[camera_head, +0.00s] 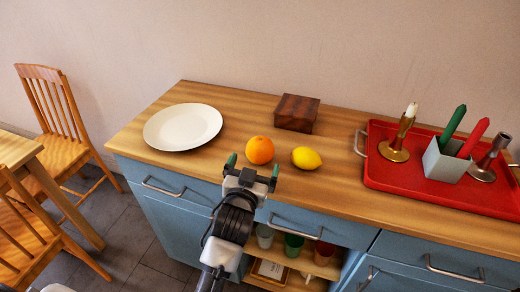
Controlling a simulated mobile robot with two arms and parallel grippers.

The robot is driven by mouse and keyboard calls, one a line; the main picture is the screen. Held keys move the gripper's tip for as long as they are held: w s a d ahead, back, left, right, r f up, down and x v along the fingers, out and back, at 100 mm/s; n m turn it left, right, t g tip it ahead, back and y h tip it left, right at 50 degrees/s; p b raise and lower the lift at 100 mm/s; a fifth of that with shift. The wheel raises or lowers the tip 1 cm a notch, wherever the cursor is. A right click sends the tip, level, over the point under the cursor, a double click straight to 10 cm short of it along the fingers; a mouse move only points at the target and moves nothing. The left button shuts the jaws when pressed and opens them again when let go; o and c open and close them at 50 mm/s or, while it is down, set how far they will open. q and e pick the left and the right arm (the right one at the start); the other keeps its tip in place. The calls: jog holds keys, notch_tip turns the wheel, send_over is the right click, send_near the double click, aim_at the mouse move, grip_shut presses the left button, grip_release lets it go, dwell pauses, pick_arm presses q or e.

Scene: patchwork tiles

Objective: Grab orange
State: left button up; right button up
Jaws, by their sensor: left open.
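The orange (260,150) rests on the wooden top of the blue cabinet, between the white plate and a lemon. My left gripper (254,168) is at the cabinet's front edge, just in front of the orange in the picture. Its two green-tipped fingers are spread apart with nothing between them. The orange shows just beyond the fingertips, and I cannot tell the exact gap. My right gripper is not in view.
A lemon (306,158) lies close to the orange's right. A white plate (183,127) is at left, a dark wooden box (297,113) behind. A red tray (391,177) with candles stands at right. Wooden chairs (55,127) are at far left.

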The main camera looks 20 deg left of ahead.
aim_at(257, 157)
pick_arm(q)
jog(key=shift+w+a+f, duration=0.1)
jog(key=shift+w, duration=1.3)
jog(key=shift+w+a, duration=0.1)
jog(key=shift+w, duration=1.25)
jog(key=c, duration=1)
jog(key=shift+o, duration=0.2)
